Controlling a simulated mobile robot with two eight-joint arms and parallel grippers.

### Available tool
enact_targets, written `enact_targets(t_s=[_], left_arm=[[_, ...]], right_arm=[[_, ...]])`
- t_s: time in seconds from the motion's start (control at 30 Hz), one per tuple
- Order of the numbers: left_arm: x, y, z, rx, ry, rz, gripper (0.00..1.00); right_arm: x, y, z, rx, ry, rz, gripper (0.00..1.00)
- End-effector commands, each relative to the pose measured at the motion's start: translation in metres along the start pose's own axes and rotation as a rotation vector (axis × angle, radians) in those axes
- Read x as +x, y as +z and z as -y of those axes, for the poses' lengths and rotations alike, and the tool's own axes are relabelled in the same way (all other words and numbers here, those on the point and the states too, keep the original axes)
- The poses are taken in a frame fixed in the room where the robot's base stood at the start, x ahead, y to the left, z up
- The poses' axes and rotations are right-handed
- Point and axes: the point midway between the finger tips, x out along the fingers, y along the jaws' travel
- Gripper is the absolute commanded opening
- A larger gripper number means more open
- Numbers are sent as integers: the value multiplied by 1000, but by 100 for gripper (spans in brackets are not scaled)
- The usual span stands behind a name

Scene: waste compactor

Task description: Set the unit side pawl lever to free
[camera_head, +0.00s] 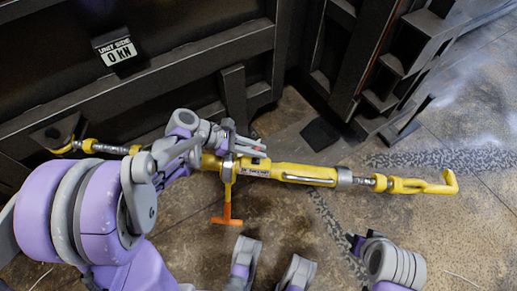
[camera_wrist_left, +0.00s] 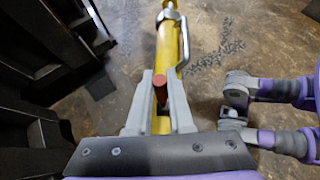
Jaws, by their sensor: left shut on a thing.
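A yellow turnbuckle (camera_head: 300,172) runs from the dark unit on the left to a hook on the right; its yellow body also shows in the wrist view (camera_wrist_left: 167,42). My left gripper (camera_head: 257,146) is over the turnbuckle's middle. In the wrist view its two grey fingers (camera_wrist_left: 167,92) are shut around a small lever with a red end (camera_wrist_left: 182,85), which I take to be the unit side pawl lever. Its lower part is hidden by the fingers. An orange T-handle (camera_head: 227,221) hangs below the ratchet. My right gripper (camera_head: 360,243) is apart, lower right; its jaws are unclear.
The dark unit wall (camera_head: 180,80) stands behind, with a "UNIT SIDE 0 kN" display (camera_head: 117,51). A dark frame (camera_head: 385,75) stands at the upper right. A yellow hook (camera_head: 445,185) ends the turnbuckle. The floor (camera_head: 450,245) at the lower right is mostly open.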

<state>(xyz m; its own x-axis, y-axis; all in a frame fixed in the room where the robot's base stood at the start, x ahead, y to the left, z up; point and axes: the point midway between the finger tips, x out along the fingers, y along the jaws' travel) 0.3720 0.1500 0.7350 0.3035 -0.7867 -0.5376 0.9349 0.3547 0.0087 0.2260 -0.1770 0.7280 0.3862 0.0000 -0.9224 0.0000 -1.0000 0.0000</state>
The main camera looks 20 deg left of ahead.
Motion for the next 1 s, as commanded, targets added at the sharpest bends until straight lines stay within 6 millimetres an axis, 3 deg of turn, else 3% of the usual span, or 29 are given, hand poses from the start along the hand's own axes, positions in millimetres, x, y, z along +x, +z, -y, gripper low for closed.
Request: enact_targets(t_s=[0.27,0.3,0.43,0.77,1.0], left_arm=[[0,0,0,0,-1,-1,0],[0,0,0,0,-1,-1,26],[0,0,0,0,-1,-1,50],[-2,0,0,-1,0,-2,50],[-40,1,0,-2,4,-2,50]], right_arm=[[0,0,0,0,0,0,50],[0,0,0,0,0,0,50],[0,0,0,0,0,0,50],[-1,0,0,0,0,0,50],[-11,-4,0,0,0,-4,50]])
